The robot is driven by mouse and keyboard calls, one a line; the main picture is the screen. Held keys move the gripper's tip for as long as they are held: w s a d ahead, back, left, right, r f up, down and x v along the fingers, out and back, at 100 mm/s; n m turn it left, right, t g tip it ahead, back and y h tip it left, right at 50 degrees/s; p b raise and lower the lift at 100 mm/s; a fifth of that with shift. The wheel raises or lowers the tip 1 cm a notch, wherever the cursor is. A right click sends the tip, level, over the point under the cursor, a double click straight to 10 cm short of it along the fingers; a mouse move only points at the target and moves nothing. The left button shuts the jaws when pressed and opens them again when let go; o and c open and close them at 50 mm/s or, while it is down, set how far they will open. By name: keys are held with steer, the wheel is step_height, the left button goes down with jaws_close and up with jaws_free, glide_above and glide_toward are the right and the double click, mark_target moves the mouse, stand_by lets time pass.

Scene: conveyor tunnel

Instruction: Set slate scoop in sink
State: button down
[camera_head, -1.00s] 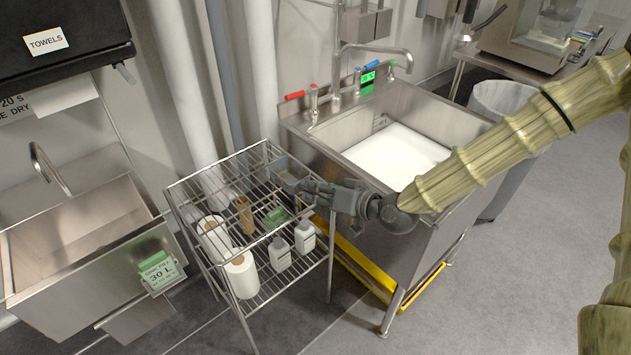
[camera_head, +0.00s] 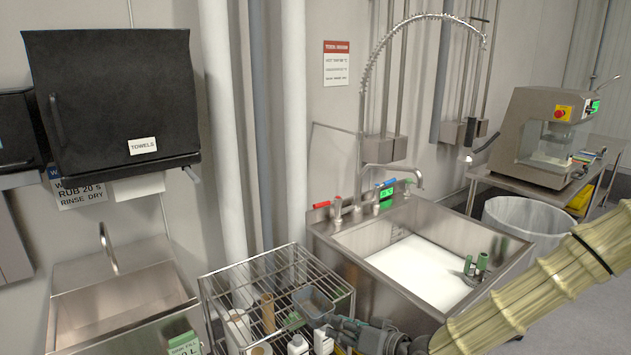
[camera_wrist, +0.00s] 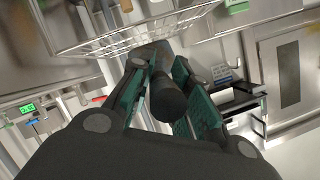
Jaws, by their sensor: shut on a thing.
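The slate scoop (camera_head: 314,302) is a blue-grey open scoop, seen in the head view over the right part of the wire rack. My gripper (camera_head: 338,326) is shut on its handle, right of the scoop's bowl. In the wrist view the dark rounded handle (camera_wrist: 168,101) lies between the green-padded fingers of my gripper (camera_wrist: 163,75). The scoop's bowl is mostly hidden there. The large steel sink (camera_head: 356,247) stands right of the rack, with a white bottom and its tap at the back. Dark green objects (camera_head: 475,267) are at its right side.
The wire rack (camera_head: 232,276) holds rolls and white bottles (camera_head: 298,345). A smaller steel basin (camera_head: 120,285) is at the left. A tap (camera_head: 400,168) and a spring hose overhang the large sink. A lined bin (camera_head: 530,215) stands right of it.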

steer(key=shift+s, duration=0.55)
steer(key=shift+w+d+f+m+t+h, duration=0.15)
steer(key=shift+w+f+m+t+h, duration=0.25)
steer(key=shift+f, duration=0.3)
steer(key=shift+w+d+f+m+p, duration=0.15)
steer(key=shift+d+f+m+p, duration=0.05)
steer(key=shift+f+m+p, duration=0.1)
steer(key=s+d+f+m+t+h+p, duration=0.3)
steer(key=s+d+f+m+h, duration=0.4)
steer(key=d, duration=0.4)
steer(key=shift+s+f+m+t+h, duration=0.15)
steer(key=shift+f+m+t+h, duration=0.3)
steer(key=shift+f+h, duration=0.65)
steer(key=shift+r, duration=0.15)
steer(key=shift+s, duration=0.1)
